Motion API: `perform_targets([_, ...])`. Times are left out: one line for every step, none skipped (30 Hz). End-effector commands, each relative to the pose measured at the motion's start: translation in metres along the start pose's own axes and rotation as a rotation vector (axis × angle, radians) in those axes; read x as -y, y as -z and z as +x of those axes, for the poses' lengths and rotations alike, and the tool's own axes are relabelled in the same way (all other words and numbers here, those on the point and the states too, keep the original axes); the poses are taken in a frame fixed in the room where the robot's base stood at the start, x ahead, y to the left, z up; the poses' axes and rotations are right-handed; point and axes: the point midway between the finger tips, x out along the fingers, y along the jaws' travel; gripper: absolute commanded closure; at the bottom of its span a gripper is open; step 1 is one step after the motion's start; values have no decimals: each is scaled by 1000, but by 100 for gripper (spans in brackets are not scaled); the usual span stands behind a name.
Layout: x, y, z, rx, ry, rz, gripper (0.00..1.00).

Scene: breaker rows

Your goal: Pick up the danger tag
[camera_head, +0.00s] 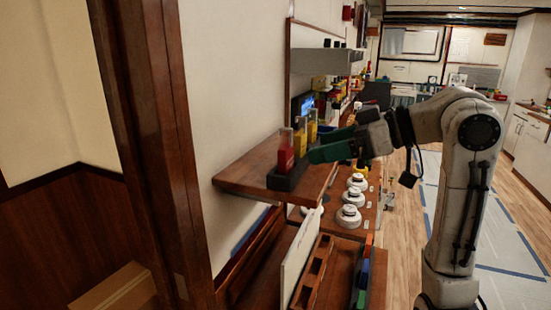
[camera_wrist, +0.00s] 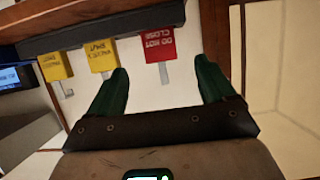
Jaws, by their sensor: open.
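A red tag (camera_head: 286,152) stands in a dark rack (camera_head: 284,181) on a wooden shelf, at the near end of a row with yellow tags (camera_head: 300,142). In the wrist view the red tag (camera_wrist: 159,45) hangs upside down and its lettering reads DO NOT CLOSE. My gripper (camera_head: 316,144) is open, with green fingers, just to the right of the rack. In the wrist view the red tag lies ahead, between the fingertips of my gripper (camera_wrist: 161,66). Nothing is between the fingers that I can see them touching.
The yellow tags (camera_wrist: 102,55) stand close beside the red one. The wooden shelf (camera_head: 240,172) sticks out from the wall. Below it, white round devices (camera_head: 349,217) sit on a lower wooden surface. A grey wall shelf (camera_head: 325,61) is above. The floor to the right is open.

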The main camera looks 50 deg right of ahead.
Motion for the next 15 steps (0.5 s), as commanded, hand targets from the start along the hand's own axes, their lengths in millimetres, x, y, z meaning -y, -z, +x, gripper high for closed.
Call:
perform_targets([1, 0, 9, 2, 5, 2, 17])
perform_targets([1, 0, 14, 2, 4, 3, 17])
perform_targets([1, 1, 20, 2, 5, 2, 17])
perform_targets([1, 1, 24, 2, 4, 2, 17])
perform_targets([1, 1, 28, 1, 4, 2, 17])
perform_targets([0, 0, 33, 1, 3, 3, 17])
perform_targets([0, 0, 35, 1, 2, 3, 17])
perform_targets([0, 0, 38, 1, 3, 3, 17])
perform_targets([0, 0, 40, 1, 2, 2, 17])
perform_targets([0, 0, 41, 1, 2, 2, 17])
perform_targets([0, 0, 43, 1, 1, 2, 17])
perform_targets([0, 0, 45, 1, 2, 2, 17])
perform_targets([0, 1, 48, 0, 3, 2, 17])
perform_targets([1, 1, 51, 1, 4, 2, 17])
perform_targets([0, 1, 57, 3, 4, 3, 17])
